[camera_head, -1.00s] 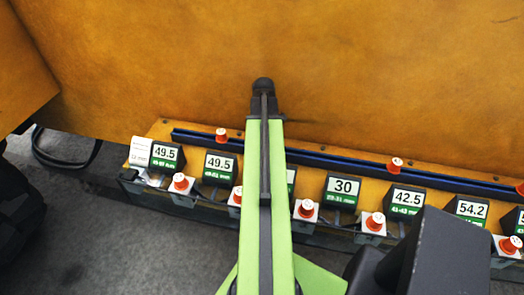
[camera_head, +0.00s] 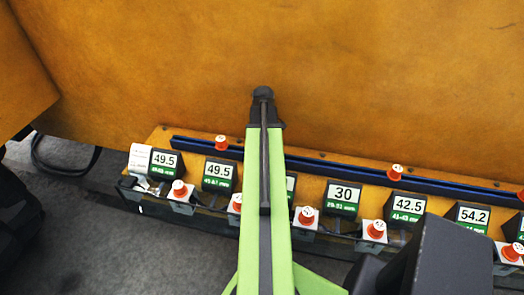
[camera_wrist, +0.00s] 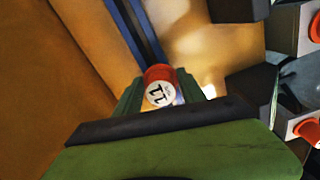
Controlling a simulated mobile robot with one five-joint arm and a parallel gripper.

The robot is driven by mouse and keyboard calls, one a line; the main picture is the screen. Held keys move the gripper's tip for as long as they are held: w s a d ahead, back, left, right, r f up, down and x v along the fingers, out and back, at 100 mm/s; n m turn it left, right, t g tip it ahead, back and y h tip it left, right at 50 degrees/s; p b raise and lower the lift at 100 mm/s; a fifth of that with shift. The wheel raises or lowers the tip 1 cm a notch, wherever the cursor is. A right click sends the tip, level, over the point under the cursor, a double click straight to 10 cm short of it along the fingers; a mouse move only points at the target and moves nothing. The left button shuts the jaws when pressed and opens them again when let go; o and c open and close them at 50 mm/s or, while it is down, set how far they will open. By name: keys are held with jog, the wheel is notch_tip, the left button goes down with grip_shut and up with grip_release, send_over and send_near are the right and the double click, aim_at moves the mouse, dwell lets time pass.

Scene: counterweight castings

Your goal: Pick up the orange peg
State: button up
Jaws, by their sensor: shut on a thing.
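An orange peg (camera_wrist: 158,74) with a white top marked with dark characters sits between the green fingers of my gripper (camera_wrist: 160,92) in the wrist view. The fingers are shut on its sides. My arm covers this spot in the head view, so the held peg and fingertips are hidden there. Whether the peg is clear of the surface below cannot be told. Other orange pegs with white tops stand along the rail, such as one at the left (camera_head: 221,142) and one at the right (camera_head: 395,172).
A dark blue rail (camera_head: 330,168) runs along an orange ledge below a large orange casting (camera_head: 380,70). Black number displays, such as 30 (camera_head: 342,196) and 42.5 (camera_head: 407,206), line the ledge with orange knobs on white blocks (camera_head: 373,231). Grey floor (camera_head: 110,250) is open at lower left.

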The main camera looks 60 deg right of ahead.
notch_tip(320, 180, up, 10)
jog(key=p, duration=1)
jog(key=shift+r, duration=0.1)
jog(key=shift+s+a+f+b, duration=0.1)
jog(key=shift+a+f+b, duration=0.1)
jog(key=shift+f+b, duration=0.3)
jog(key=shift+a+f+b, duration=0.15)
jog(key=shift+f+b, duration=0.2)
jog(key=shift+f, duration=0.1)
jog(key=shift+r, duration=0.25)
jog(key=shift+s, duration=0.1)
